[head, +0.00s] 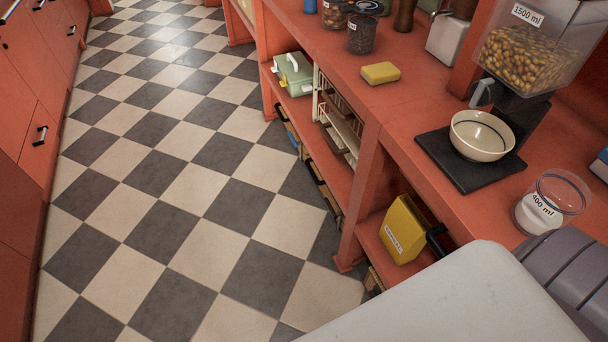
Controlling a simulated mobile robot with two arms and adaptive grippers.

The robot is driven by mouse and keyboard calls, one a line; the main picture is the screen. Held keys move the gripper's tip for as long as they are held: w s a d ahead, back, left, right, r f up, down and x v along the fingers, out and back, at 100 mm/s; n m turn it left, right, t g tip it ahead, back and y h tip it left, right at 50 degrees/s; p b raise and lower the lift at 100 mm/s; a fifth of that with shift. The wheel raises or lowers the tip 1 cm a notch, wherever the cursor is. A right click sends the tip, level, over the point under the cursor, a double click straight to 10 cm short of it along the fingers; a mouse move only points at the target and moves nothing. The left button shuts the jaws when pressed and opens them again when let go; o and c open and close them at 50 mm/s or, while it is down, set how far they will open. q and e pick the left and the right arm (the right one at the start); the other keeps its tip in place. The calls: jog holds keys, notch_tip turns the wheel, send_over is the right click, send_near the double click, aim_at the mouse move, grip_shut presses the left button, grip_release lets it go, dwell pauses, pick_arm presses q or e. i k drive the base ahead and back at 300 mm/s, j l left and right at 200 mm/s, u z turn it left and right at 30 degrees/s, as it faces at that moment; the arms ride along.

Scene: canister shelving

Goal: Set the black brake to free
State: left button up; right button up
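I cannot make out a black brake for certain in the head view. A small black part (437,239) shows beside a yellow box (404,229) on the lower shelf at the right. I cannot tell whether it is a handle, a brake or something else. Neither of my grippers is in view.
A red counter (413,95) runs along the right, with a dispenser (527,50), a cream bowl (481,135) on a black base (447,164), a measuring cup (551,203) and a yellow sponge (380,73). The checkered floor (190,190) is clear. Red drawers (38,140) line the left.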

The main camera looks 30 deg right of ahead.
aim_at(332, 212)
jog(key=i+z, duration=0.15)
jog(key=i, duration=0.35)
jog(key=i+j+z, duration=0.1)
jog(key=i, duration=0.35)
jog(key=i+j+z, duration=0.15)
jog(key=i, duration=0.35)
jog(key=i+j+z, duration=0.15)
jog(key=i+z, duration=0.25)
jog(key=i+j+z, duration=0.15)
jog(key=z, duration=0.3)
jog(key=i+j+z, duration=0.2)
jog(key=z, duration=0.2)
jog(key=i+j+z, duration=0.15)
jog(key=j+z, duration=0.25)
jog(key=i+j+z, duration=0.1)
jog(key=j+z, duration=0.3)
